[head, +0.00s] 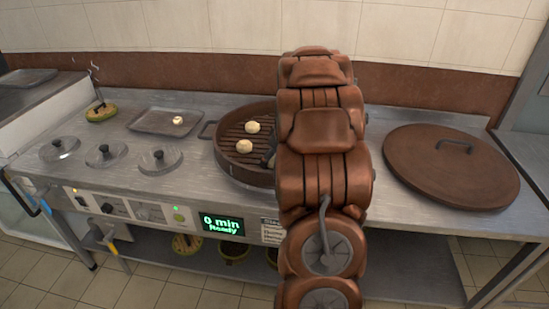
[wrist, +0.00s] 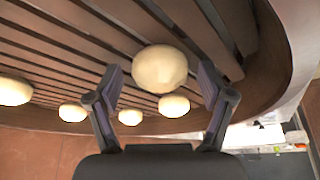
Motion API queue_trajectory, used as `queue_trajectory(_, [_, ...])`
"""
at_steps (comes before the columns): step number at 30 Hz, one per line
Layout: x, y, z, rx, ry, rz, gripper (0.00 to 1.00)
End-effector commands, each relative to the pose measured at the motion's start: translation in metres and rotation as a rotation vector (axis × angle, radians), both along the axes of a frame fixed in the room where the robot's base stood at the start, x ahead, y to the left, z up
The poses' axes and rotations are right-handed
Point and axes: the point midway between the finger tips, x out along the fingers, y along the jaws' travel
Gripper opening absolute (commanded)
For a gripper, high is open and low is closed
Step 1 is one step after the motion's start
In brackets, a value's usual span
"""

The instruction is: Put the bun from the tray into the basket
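The dark tray (head: 150,124) stands left of the basket with one pale round bun (head: 178,120) on it. The round brown basket (head: 232,171) has a slatted floor, and two buns in it show in the head view, one at the back (head: 253,127) and one nearer (head: 244,146). My gripper (wrist: 162,80) is at the basket, mostly hidden behind my arm in the head view. In the wrist view its fingers are open on both sides of a bun (wrist: 160,69), with a visible gap to each finger. That bun appears to be at the slats; contact is unclear.
Several other buns (wrist: 72,111) are in the basket near its wall. Three small lids (head: 105,154) lie on the counter at left. A large brown lid (head: 450,166) lies at right. A display (head: 222,224) reads "0 min Ready".

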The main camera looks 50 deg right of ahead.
Motion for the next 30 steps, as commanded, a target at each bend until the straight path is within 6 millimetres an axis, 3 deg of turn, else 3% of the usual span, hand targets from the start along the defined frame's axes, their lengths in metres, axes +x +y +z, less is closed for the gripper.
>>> queue_trajectory(12, [-0.002,0.000,0.008,-0.001,-0.002,0.001,0.82])
queue_trajectory(24, [-0.030,0.001,0.075,-0.005,-0.007,-0.001,0.82])
queue_trajectory(30, [-0.043,0.002,0.099,0.000,-0.002,0.000,0.82])
